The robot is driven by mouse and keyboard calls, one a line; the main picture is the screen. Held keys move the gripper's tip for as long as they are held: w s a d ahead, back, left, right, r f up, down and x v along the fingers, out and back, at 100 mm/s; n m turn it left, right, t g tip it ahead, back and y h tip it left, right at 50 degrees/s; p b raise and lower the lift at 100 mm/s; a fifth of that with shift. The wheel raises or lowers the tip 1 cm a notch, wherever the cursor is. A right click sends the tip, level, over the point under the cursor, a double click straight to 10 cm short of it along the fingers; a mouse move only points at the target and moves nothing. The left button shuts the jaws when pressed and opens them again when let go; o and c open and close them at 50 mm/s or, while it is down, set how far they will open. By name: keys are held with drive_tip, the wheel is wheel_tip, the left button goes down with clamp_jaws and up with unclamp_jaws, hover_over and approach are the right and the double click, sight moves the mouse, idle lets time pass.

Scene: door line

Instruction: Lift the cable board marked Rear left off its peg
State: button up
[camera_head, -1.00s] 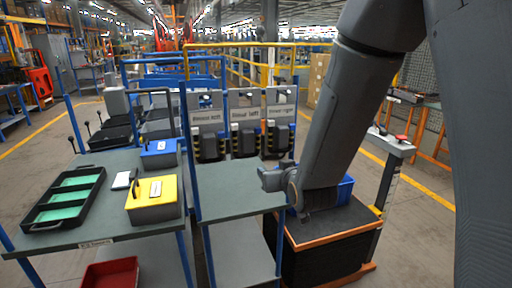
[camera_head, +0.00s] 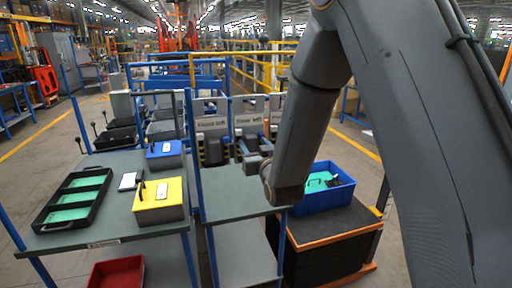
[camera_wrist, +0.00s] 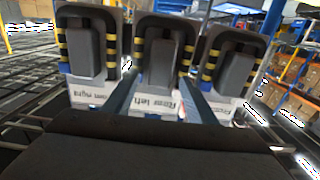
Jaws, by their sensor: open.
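The cable board marked Rear left (camera_head: 246,119) hangs upright on the rack, the middle of three grey boards. It also shows upside down in the middle of the wrist view (camera_wrist: 160,103), with a dark cable bundle and yellow-black striped sides. Its peg is too small to make out. My gripper (camera_head: 252,164) is in front of the boards and low, partly hidden behind my own arm in the head view. It is open, and nothing shows held in it. In the wrist view a dark block fills the bottom, apart from the boards.
A Front left board (camera_head: 212,123) hangs to the left; another board (camera_wrist: 93,93) is at the wrist view's left. Below is a green-topped table (camera_head: 232,199). A blue bin (camera_head: 325,188) stands right. A yellow box (camera_head: 160,200) and black tray (camera_head: 73,198) sit left.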

drive_tip(key=shift+w, duration=0.3)
drive_tip(key=shift+a, duration=0.1)
clamp_jaws()
drive_tip(key=shift+r, duration=0.15)
drive_tip(key=shift+r+p, duration=0.6)
drive_tip(key=shift+r, duration=0.4)
drive_tip(key=v, duration=1.3)
idle(0.8)
